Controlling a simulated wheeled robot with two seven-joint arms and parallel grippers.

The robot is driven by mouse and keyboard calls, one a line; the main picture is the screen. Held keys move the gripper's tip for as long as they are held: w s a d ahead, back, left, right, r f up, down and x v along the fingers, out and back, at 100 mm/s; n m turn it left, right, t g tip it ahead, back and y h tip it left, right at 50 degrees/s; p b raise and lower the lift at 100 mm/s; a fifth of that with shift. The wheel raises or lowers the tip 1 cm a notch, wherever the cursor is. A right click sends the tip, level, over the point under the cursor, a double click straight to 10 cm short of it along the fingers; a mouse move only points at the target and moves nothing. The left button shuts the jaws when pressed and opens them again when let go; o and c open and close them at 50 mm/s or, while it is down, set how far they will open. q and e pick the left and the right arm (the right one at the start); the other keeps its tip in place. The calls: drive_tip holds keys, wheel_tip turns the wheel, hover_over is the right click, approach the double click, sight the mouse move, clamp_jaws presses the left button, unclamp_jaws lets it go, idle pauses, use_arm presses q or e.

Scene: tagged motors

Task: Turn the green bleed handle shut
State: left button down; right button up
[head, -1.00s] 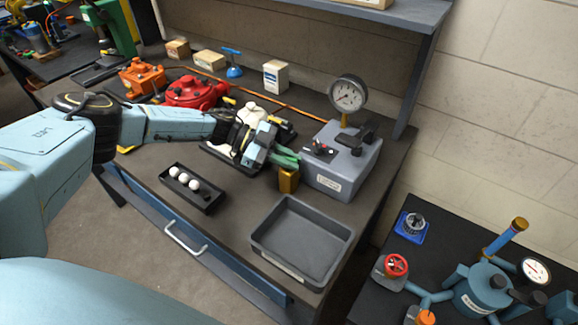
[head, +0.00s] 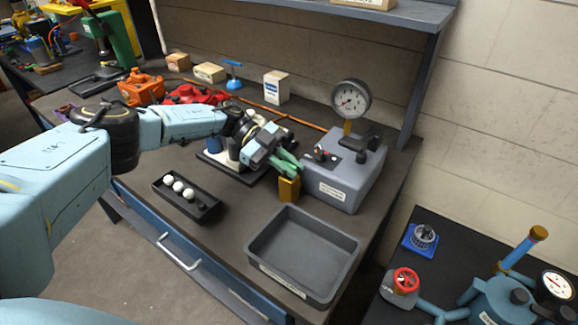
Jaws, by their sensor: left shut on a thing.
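The green bleed handle (head: 290,166) shows at the fingertips of my left gripper (head: 280,160), beside the grey gauge box. My left gripper is shut on it, and the fingers hide part of it. A brass block (head: 289,190) stands just below the handle, at the left side of the grey box (head: 343,181). The box carries a round dial gauge (head: 351,99) and small controls on top. The handle's exact angle is hard to tell behind the fingers. My right gripper is not in view.
An empty grey tray (head: 303,252) lies in front of the box. A black tray (head: 187,197) with several white balls lies left of it. Red and orange motors stand behind my left arm. A second table (head: 392,316) with a blue pump is at lower right.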

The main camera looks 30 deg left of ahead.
sight(290, 164)
use_arm(q)
drive_tip(key=c, duration=1.5)
unclamp_jaws()
drive_tip(key=shift+w+d+r, duration=0.1)
wheel_tip(290, 164, up, 10)
drive_tip(key=shift+r+p, duration=0.1)
drive_tip(key=shift+p, duration=0.35)
